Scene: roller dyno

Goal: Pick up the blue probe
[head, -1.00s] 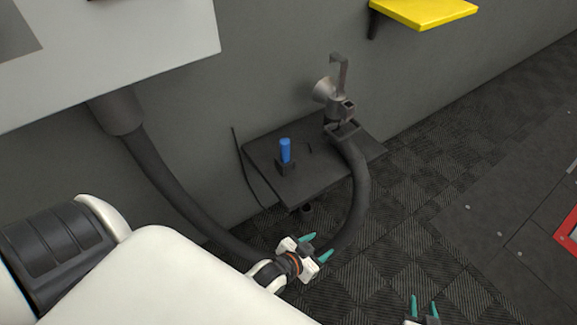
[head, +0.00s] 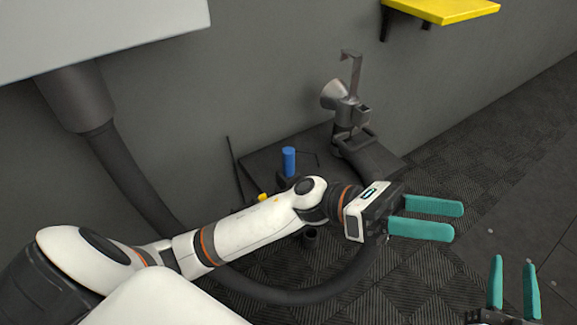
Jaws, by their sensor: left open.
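The blue probe (head: 289,161) stands upright in a small dark holder (head: 288,181) on the dark shelf against the wall. My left arm reaches in from the left and crosses in front of the shelf, hiding its front part. My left gripper (head: 458,220) is open and empty, its teal fingers pointing right, to the right of the probe and nearer to me. My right gripper (head: 516,262) shows at the bottom right, its teal fingers apart and pointing up, with nothing between them.
A grey funnel-shaped nozzle (head: 335,95) on a stand is at the shelf's (head: 262,156) right part. A thick dark hose (head: 140,180) hangs at the left and loops below my arm. A yellow wall shelf (head: 445,10) is at the top right. The floor at right is clear.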

